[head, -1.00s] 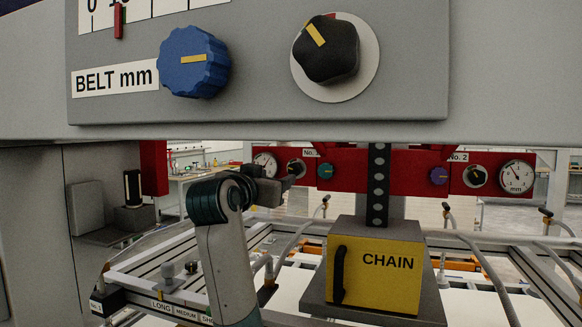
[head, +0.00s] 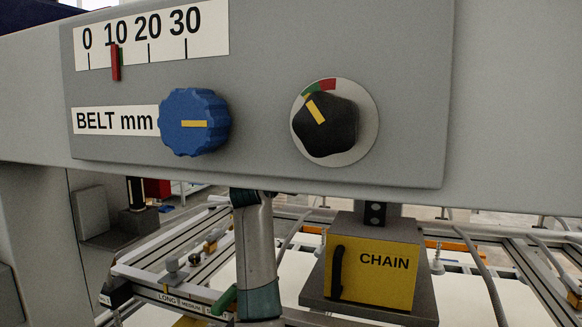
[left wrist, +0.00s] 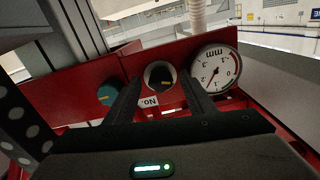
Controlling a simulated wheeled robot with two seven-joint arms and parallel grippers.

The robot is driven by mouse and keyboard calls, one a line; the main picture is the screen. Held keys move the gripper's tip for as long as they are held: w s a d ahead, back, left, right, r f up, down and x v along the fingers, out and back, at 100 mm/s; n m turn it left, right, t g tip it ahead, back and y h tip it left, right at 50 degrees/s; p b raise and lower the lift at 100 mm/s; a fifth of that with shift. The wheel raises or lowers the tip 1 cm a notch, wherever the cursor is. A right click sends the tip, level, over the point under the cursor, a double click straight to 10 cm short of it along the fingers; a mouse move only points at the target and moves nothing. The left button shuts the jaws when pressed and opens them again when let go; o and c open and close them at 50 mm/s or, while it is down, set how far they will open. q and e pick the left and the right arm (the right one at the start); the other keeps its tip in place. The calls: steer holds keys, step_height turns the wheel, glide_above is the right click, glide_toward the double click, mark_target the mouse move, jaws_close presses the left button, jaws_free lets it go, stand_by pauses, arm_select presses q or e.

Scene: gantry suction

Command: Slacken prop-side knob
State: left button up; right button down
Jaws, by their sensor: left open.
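In the left wrist view, a red beam (left wrist: 60,157) carries a black knob (left wrist: 160,77) with a yellow mark on a pale disc, and a teal knob (left wrist: 107,94) to its left. A dial gauge marked mm (left wrist: 214,70) sits to its right, upside down. My left gripper (left wrist: 160,84) is open, with one finger on each side of the black knob in the picture; whether it reaches around the knob I cannot tell. In the head view this gripper and the beam's knobs are hidden behind the grey panel. The frames do not name a prop side. My right gripper is not visible.
The large grey panel (head: 260,130) fills the upper head view, with a blue knob (head: 194,123), another black knob (head: 325,125) and a BELT mm scale (head: 150,35). Below stand a yellow CHAIN box (head: 378,276) and metal rails (head: 150,260).

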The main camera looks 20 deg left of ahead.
arm_select(q)
steer(key=c, duration=1.1)
steer(key=shift+o, duration=0.2)
steer(key=shift+n, duration=0.5)
steer(key=n+b, duration=0.1)
steer(key=n, duration=0.4)
steer(key=shift+n, duration=0.3)
